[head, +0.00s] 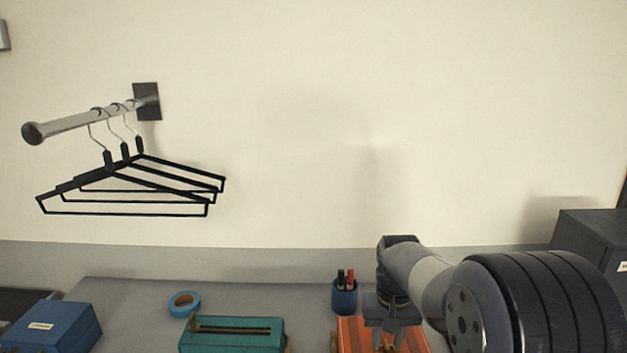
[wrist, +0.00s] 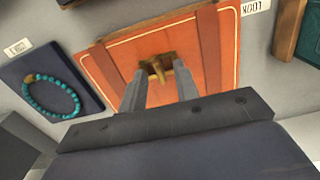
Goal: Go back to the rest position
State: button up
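My gripper (wrist: 161,72) points down at an orange case (wrist: 205,50) with brown straps. Its two fingers stand apart, with a gap between them. A small brass fitting (wrist: 158,66) on the case shows between and just beyond the fingertips. I see no clear sign that the fingers pinch it; contact is hard to judge. In the head view my gripper (head: 389,335) is low over the orange case (head: 354,334) at the bottom right of centre, and my arm hides part of it.
A teal box (head: 215,346), a blue tape roll (head: 184,304), a blue box (head: 55,325) and a pen cup (head: 345,297) stand on the grey counter. A turquoise bead bracelet (wrist: 45,112) lies beside the case. Black hangers (head: 130,190) hang from a wall rail (head: 75,122). Above the counter's middle is free.

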notch_tip(320, 180, up, 10)
notch_tip(320, 180, down, 11)
jog(key=shift+r, duration=0.2)
jog(key=n+b, duration=0.1)
jog(key=n, duration=0.3)
jog(key=shift+r+n, duration=0.1)
jog(key=shift+n, duration=0.3)
jog(key=n+b, duration=0.2)
jog(key=n, duration=0.2)
jog(key=shift+n, duration=0.3)
jog(key=n+b, duration=0.2)
jog(key=n, duration=0.2)
jog(key=shift+n, duration=0.3)
jog(key=n+b, duration=0.2)
jog(key=n, duration=0.2)
jog(key=shift+r, duration=1.3)
jog(key=shift+d, duration=0.1)
